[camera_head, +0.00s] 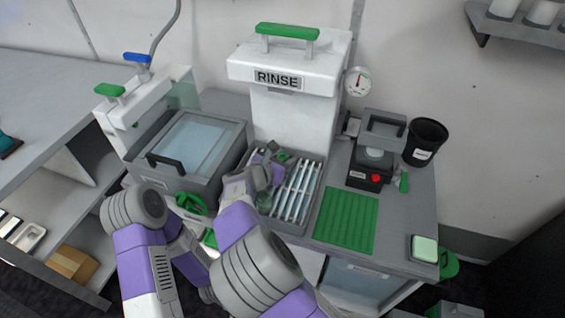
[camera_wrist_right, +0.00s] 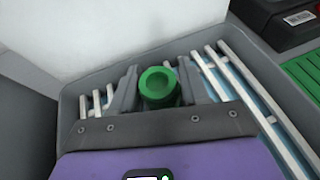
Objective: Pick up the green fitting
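The green fitting (camera_wrist_right: 160,87) is a round, hollow green piece, seen from above in the right wrist view. My right gripper (camera_wrist_right: 159,82) has one finger on each side of it. The fitting fills the gap, but I cannot tell whether both fingers press on it. Its lower part is hidden. In the head view my right gripper (camera_head: 272,166) is over the left part of the slatted tray (camera_head: 318,178), and it hides much of what is between the fingers. My left arm shows at the lower left; its gripper is not visible.
The white RINSE unit (camera_head: 293,92) stands right behind the tray. A lidded grey basin (camera_head: 222,172) is to the left. A green mat (camera_head: 346,220), a black device with a red button (camera_head: 368,180) and a black cup (camera_head: 425,142) are to the right.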

